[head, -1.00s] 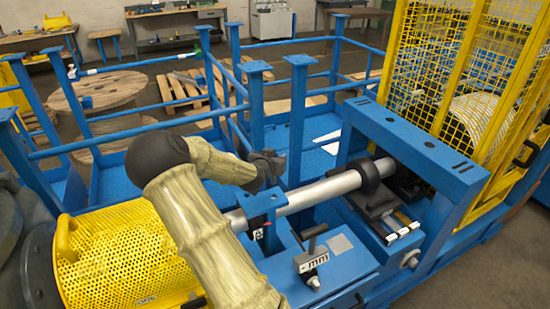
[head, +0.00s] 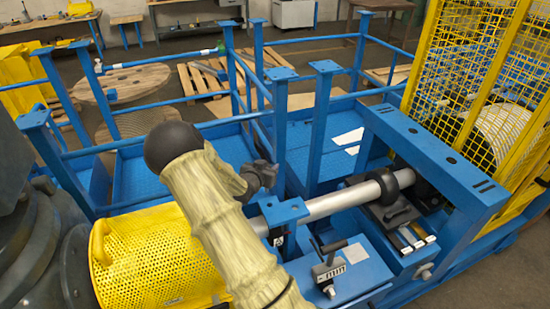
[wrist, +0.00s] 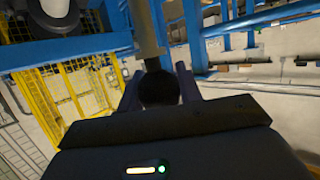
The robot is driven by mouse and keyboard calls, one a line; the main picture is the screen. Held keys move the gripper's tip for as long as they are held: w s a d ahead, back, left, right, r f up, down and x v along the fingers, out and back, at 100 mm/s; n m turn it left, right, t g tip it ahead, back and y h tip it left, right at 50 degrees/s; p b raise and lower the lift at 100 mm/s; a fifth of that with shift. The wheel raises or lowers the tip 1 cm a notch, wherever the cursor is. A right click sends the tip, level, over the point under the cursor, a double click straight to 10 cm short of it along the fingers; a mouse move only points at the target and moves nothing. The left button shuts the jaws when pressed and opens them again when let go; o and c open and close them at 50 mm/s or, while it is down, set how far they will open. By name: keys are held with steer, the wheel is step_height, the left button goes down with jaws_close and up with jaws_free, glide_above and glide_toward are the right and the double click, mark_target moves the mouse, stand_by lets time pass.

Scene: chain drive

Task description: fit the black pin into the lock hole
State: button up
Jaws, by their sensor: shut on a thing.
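My gripper (head: 262,176) is beyond my forearm in the head view, small and partly hidden, left of the blue upright post. In the wrist view its two dark fingers (wrist: 158,88) close on a round black thing (wrist: 160,90), which looks like the end of the black pin. A grey shaft stands just beyond it; I cannot tell whether they are joined. The lock hole is not identifiable. A blue bracket (head: 283,210) with a dark label stands around the silver shaft (head: 335,204), right of and below my gripper.
A blue portal frame (head: 430,155) and yellow mesh guard (head: 460,60) stand at right. A yellow perforated cover (head: 160,262) is at left. Blue posts and rails (head: 322,120) rise close behind my gripper. A black handle (head: 331,250) stands on the front blue block.

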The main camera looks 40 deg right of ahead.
steer(key=shift+d, duration=0.2)
steer(key=shift+s, duration=0.1)
steer(key=shift+s, duration=0.2)
steer(key=f+b, duration=0.2)
steer(key=f, duration=0.1)
steer(key=f+b, duration=0.2)
steer(key=b, duration=0.1)
steer(key=shift+d+f, duration=0.2)
steer(key=shift+f, duration=0.2)
steer(key=shift+w+a, duration=0.1)
steer(key=shift+a, duration=0.05)
steer(key=shift+s+d, duration=0.2)
steer(key=shift+a+b, duration=0.15)
steer(key=shift+b, duration=0.2)
